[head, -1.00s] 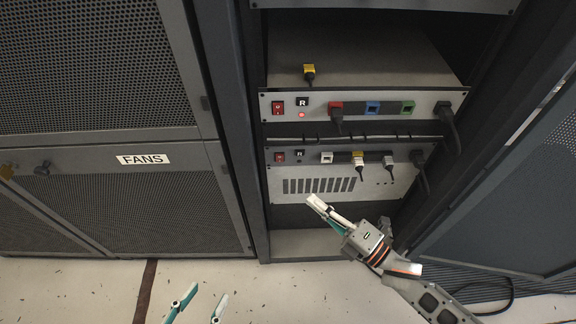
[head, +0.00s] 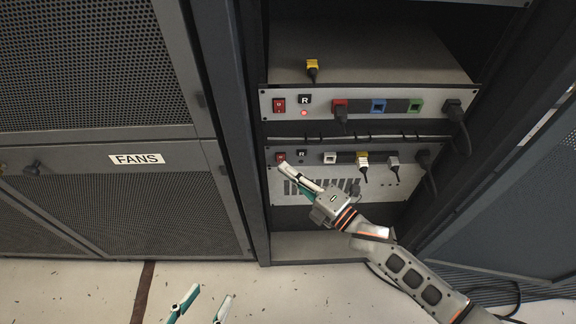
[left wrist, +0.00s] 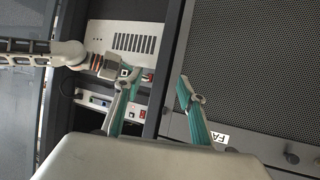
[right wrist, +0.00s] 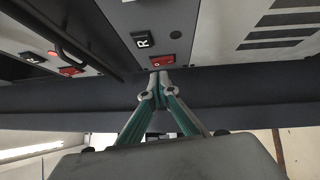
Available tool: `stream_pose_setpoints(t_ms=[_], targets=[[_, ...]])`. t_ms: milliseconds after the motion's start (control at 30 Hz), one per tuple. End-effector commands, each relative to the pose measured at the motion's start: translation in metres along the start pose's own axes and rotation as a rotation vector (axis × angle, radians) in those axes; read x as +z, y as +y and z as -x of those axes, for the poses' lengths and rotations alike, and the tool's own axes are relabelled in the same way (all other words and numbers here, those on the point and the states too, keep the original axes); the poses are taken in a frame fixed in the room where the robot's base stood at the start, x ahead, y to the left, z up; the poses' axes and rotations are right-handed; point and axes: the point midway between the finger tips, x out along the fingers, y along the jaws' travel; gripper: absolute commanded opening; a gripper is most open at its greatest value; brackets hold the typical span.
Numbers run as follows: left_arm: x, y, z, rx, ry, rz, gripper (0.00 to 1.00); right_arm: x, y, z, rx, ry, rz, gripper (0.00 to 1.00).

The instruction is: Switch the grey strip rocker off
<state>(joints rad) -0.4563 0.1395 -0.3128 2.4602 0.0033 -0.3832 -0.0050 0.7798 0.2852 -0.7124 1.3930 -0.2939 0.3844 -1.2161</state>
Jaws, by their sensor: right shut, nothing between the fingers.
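The lower strip is a grey panel (head: 343,157) with a small red rocker (head: 281,157) at its left end and a black R button (head: 301,154) beside it. My right gripper (head: 285,170) is shut and empty, its tips just below this rocker. In the right wrist view the rocker (right wrist: 163,61) is right at the fingertips (right wrist: 157,76); I cannot tell whether they touch. A round lamp (right wrist: 176,34) near it looks dark. My left gripper (head: 202,304) is open and empty, low in front of the rack; its fingers frame the left wrist view (left wrist: 155,82).
Plugs and cables occupy both strips' right sides. A yellow plug (head: 312,69) lies on the shelf above. A FANS cabinet (head: 80,200) stands left; an open door (head: 510,210) stands right.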

Motion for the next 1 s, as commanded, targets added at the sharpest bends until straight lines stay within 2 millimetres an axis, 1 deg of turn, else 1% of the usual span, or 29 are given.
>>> stream_pose_setpoints(t_ms=[33, 200, 567, 667, 833, 933, 1000], targets=[[0.000, 0.000, -0.001, 0.000, 0.003, 0.004, 0.40, 0.003, -0.003, -0.003, -0.002, 0.000, 0.000, 0.00], [-0.003, 0.002, -0.001, 0.003, 0.009, 0.010, 0.40, 0.009, -0.001, -0.009, -0.001, 0.000, 0.001, 0.00], [-0.004, 0.003, 0.000, 0.005, 0.011, 0.013, 0.40, 0.010, 0.000, -0.010, 0.000, -0.001, 0.001, 0.00], [-0.009, 0.003, 0.000, 0.004, 0.018, 0.009, 0.40, 0.016, 0.005, -0.016, 0.001, -0.001, 0.001, 0.00], [0.004, 0.003, 0.000, 0.003, -0.007, 0.005, 0.40, 0.016, 0.004, -0.015, -0.003, -0.001, -0.003, 0.00], [0.003, 0.002, 0.001, 0.003, -0.006, 0.006, 0.40, 0.017, 0.004, -0.014, -0.002, -0.002, -0.002, 0.00], [0.002, 0.002, 0.001, 0.003, -0.004, 0.006, 0.40, 0.017, 0.004, -0.010, -0.003, -0.002, -0.002, 0.00]])
